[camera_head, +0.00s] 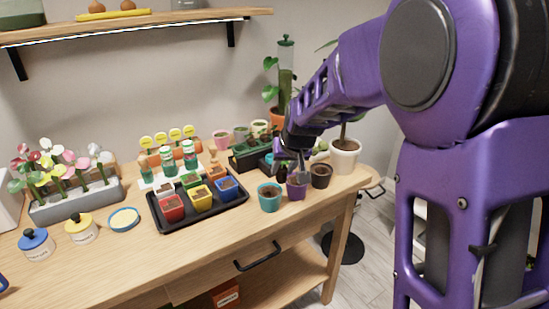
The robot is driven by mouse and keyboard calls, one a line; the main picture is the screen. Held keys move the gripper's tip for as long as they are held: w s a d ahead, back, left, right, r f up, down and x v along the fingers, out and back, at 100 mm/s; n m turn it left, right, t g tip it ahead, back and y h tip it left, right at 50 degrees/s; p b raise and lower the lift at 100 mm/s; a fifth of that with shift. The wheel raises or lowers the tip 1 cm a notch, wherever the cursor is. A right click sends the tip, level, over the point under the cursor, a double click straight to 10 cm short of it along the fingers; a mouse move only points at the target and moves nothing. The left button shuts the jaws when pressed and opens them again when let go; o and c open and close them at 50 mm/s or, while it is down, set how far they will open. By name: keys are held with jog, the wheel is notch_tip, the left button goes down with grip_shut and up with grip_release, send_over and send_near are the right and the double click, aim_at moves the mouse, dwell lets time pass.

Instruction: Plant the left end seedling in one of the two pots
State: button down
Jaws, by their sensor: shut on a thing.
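My gripper (292,168) is at the right part of the bench, pointing down just above and behind the purple pot (296,190). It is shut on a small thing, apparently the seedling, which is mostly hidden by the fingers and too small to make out. A teal pot (270,199) with dark soil stands to the left of the purple pot. A black pot (321,178) stands to the right of it. A dark seedling tray (240,163) with green plants is behind my gripper, partly covered by it.
A black tray (207,225) holds several coloured small pots left of the teal pot. Behind it stand green-labelled bottles (189,156). A white pot (345,157) with a plant is at the right end. Lidded jars (81,229) stand left. The bench front (235,240) is clear.

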jog(key=w+a+r, duration=0.1)
jog(key=a, duration=0.2)
jog(key=b, duration=0.4)
send_near(268, 189)
jog(key=shift+w+a+f+y, duration=0.15)
jog(key=shift+w+f, duration=0.25)
jog(key=shift+w, duration=0.1)
jog(key=shift+w+a+f+y, duration=0.15)
jog(key=shift+w+a+f, duration=0.05)
jog(key=shift+w+f, duration=0.25)
jog(key=shift+d+f+b, duration=0.1)
jog(key=shift+f+b, duration=0.9)
jog(key=shift+f, duration=0.15)
dwell(0.4)
dwell(0.4)
jog(key=shift+c, duration=2.2)
grip_release()
jog(key=shift+o, duration=0.3)
jog(key=o, duration=0.3)
jog(key=shift+o, duration=0.2)
